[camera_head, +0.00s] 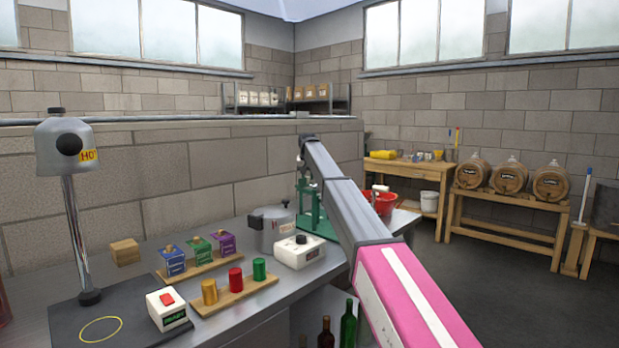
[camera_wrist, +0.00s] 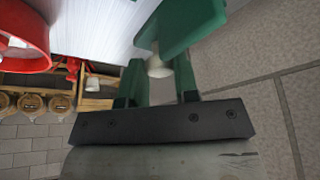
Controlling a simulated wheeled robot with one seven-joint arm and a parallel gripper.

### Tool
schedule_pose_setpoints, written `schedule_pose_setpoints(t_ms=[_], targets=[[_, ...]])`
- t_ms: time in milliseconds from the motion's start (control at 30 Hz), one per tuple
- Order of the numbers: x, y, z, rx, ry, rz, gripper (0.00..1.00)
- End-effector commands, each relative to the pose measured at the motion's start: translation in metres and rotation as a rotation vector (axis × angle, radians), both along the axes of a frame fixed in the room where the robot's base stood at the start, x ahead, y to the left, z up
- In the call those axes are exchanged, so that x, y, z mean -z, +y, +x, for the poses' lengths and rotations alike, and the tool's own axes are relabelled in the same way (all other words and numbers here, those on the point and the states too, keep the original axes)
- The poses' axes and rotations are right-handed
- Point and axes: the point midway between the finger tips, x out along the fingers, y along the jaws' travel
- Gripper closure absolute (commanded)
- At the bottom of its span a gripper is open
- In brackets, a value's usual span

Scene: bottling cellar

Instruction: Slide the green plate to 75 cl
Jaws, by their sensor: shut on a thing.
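The green plate (camera_wrist: 192,28) shows at the top of the wrist view, tilted in the picture. A pale round knob (camera_wrist: 158,66) sits against it. My gripper (camera_wrist: 158,78) is shut on this knob, its two fingers on either side. In the head view a green upright stand (camera_head: 310,210) is on the bench behind my arm, which hides part of it and the gripper. No 75 cl mark can be read in either view.
A white box with a dark knob (camera_head: 299,252) and a grey pot (camera_head: 271,230) stand left of the stand. A red basin (camera_head: 384,203) is to the right. Coloured blocks and cylinders stand on the near bench. The floor at right is clear.

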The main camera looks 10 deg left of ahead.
Motion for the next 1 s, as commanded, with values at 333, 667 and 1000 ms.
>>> schedule_pose_setpoints(t_ms=[333, 667, 1000], targets=[[-0.001, 0.002, 0.002, -0.002, -0.006, 0.004, 0.45], [-0.020, 0.001, -0.006, -0.002, -0.007, 0.004, 0.45], [-0.076, -0.001, -0.029, -0.002, -0.008, 0.004, 0.45]])
